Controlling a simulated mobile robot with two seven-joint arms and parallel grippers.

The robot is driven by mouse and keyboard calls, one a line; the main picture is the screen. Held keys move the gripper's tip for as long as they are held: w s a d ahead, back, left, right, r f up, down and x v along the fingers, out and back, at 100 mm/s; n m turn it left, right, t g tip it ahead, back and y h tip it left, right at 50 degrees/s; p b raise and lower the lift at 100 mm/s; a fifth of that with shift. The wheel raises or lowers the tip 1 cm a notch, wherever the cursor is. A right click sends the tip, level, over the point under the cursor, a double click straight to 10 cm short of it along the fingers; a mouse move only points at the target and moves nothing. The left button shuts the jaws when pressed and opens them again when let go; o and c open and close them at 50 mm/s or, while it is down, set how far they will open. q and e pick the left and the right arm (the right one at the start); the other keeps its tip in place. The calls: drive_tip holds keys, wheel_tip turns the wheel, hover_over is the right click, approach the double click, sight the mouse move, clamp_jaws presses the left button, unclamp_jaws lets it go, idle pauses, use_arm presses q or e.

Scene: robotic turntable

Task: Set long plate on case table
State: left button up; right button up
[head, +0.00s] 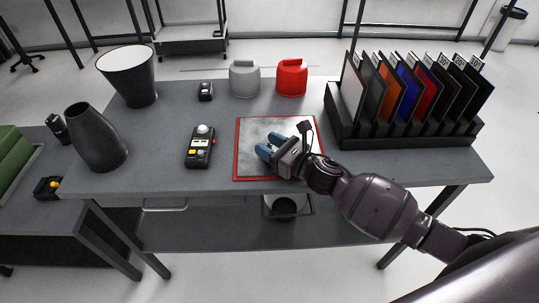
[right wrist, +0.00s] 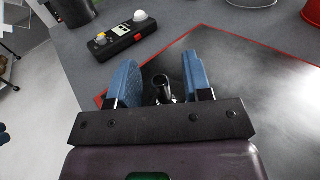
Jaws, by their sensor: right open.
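A flat grey plate or mat with a red border (head: 250,168) lies on the dark grey table (head: 350,178), near its front middle; it also shows in the right wrist view (right wrist: 262,90). I cannot tell whether it is the long plate. Several upright plates, among them an orange one (head: 389,88) and a blue one (head: 408,88), stand in a black rack (head: 400,138) at the table's right. My right gripper (head: 267,146) is over the red-bordered piece, with its blue fingers apart (right wrist: 160,62) and nothing held between them. My left gripper is not in view.
A control box with buttons (head: 200,148) lies left of the red-bordered piece. Two dark vessels (head: 95,140) (head: 130,78) stand at the left. A grey container (head: 244,78) and a red container (head: 291,78) stand at the back edge. A green item (head: 12,160) is at far left.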

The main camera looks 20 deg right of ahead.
clamp_jaws()
idle(0.3)
